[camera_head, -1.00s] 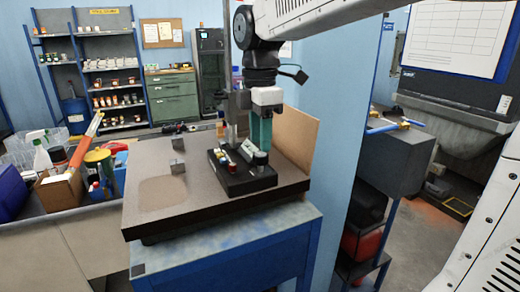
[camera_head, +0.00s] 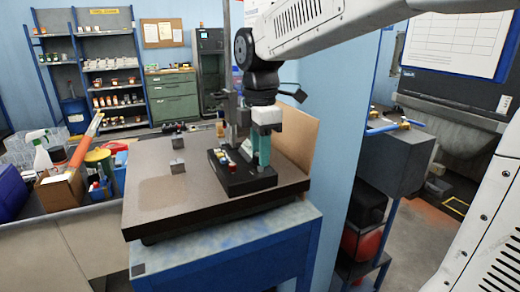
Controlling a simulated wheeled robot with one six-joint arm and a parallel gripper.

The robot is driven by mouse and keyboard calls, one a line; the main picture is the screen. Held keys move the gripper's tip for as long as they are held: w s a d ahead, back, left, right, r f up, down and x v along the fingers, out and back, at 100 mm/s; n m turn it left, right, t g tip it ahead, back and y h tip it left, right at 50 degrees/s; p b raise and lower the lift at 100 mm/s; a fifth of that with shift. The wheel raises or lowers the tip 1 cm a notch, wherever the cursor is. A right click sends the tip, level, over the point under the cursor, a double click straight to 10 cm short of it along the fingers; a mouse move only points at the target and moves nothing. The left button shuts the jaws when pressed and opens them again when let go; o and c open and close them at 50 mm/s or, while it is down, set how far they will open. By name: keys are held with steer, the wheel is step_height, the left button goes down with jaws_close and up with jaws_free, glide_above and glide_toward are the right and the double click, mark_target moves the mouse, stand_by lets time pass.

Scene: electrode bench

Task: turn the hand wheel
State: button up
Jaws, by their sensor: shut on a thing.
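My gripper (camera_head: 261,162) points straight down over the right part of a black device base (camera_head: 240,182) on the bench plate. Its teal fingers are shut on a small grey piece low between the fingertips, which seems to be the hand wheel. The fingers hide most of it, and its shape and angle cannot be made out. A dark upright column (camera_head: 230,120) stands behind the base. Small red, yellow and white parts (camera_head: 226,160) sit on the base just left of my gripper.
A brown board (camera_head: 297,140) stands close behind and right of my gripper. A blue wall edge (camera_head: 340,120) rises right of the bench.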

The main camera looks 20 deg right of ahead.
steer(key=shift+m, duration=0.3)
steer(key=m, duration=0.8)
steer(key=shift+r+m, duration=0.1)
steer(key=shift+m, duration=0.2)
steer(key=m, duration=0.9)
steer(key=shift+m, duration=0.4)
steer(key=m, duration=0.4)
steer(key=shift+m, duration=0.3)
steer(key=m, duration=0.4)
steer(key=shift+m, duration=0.3)
steer(key=m, duration=0.8)
steer(key=shift+m, duration=0.3)
